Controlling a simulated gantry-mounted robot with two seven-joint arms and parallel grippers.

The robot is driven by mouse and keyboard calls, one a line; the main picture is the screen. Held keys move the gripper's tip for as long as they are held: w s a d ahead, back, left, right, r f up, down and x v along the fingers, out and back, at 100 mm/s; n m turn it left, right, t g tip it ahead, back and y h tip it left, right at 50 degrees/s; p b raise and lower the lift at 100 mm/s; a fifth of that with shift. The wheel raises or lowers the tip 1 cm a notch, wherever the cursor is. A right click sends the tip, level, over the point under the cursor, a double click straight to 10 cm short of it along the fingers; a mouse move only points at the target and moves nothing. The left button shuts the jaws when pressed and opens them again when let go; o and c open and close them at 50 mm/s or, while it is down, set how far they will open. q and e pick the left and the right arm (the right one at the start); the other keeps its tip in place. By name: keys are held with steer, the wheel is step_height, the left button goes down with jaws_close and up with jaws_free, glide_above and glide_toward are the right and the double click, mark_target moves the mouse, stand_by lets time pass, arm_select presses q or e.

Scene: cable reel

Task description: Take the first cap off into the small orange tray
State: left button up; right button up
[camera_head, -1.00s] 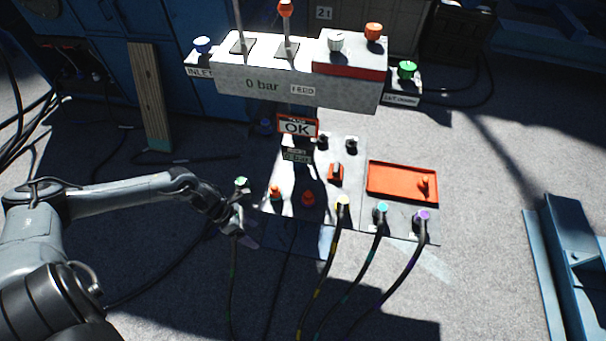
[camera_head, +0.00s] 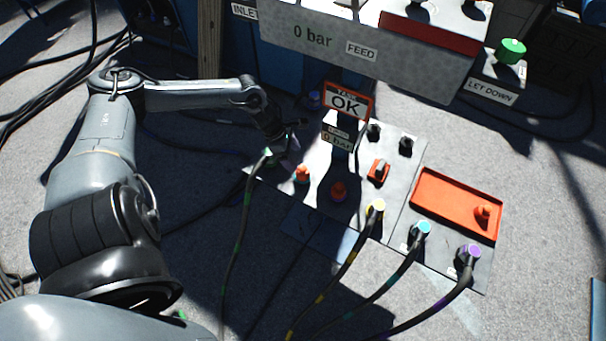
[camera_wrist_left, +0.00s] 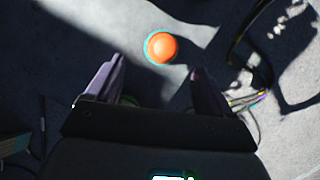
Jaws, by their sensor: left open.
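The small orange tray (camera_head: 429,211) lies on the right of the floor panel, with an orange cap-like piece (camera_head: 484,212) standing in it. Two more orange caps stand on the panel, one at the left (camera_head: 302,174) and one nearer its middle (camera_head: 339,191). My left gripper (camera_head: 284,147) is up and left of the left cap, near the panel's left edge; its fingers are dark and hard to make out. In the left wrist view its fingers (camera_wrist_left: 157,85) are apart and empty, with a round orange cap (camera_wrist_left: 161,47) just beyond them. My right gripper is not in view.
Hoses plug in along the panel's front edge, with yellow (camera_head: 376,207), cyan (camera_head: 421,229) and purple (camera_head: 470,252) ends. A green-marked hose (camera_head: 238,235) runs beside my left gripper. The grey gauge box (camera_head: 370,50) and an OK sign (camera_head: 346,103) stand behind.

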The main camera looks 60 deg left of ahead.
mark_target(301, 167)
arm_select(q)
steer(key=shift+x, duration=1.2)
steer(key=shift+d+f+b, duration=0.1)
steer(key=shift+f+b, duration=0.2)
steer(key=shift+d+b+x, duration=0.15)
steer(key=shift+b+x, duration=0.25)
steer(key=shift+x, duration=0.9)
steer(key=shift+d+b+x, duration=0.1)
steer(key=shift+b+x, duration=0.3)
steer(key=shift+x, duration=0.85)
steer(key=shift+r, duration=0.1)
steer(key=c, duration=1.3)
steer(key=shift+o, duration=0.2)
steer(key=shift+w+r, duration=0.1)
